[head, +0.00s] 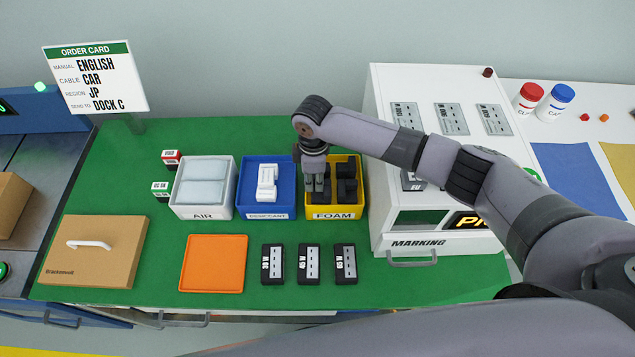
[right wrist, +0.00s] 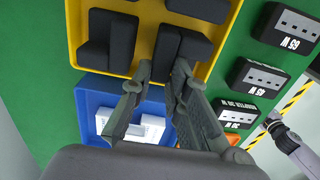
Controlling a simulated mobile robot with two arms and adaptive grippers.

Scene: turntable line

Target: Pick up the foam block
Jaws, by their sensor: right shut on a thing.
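The yellow foam bin (head: 335,212), labelled FOAM, stands at the right of a row of three bins and holds several black foam blocks (head: 347,190). My right gripper (head: 316,186) reaches down into its left part. In the right wrist view my right gripper (right wrist: 163,78) has its fingers closed on either side of a black foam block (right wrist: 165,47), which is still inside the yellow bin (right wrist: 75,30). Other black blocks (right wrist: 122,42) lie beside it. In the head view the gripper hides part of the held block.
A blue desiccant bin (head: 265,207) and a white air bin (head: 203,213) stand to the left. An orange tray (head: 213,264) and several black adapters (head: 308,263) lie in front. A cardboard box (head: 95,262) is at the left.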

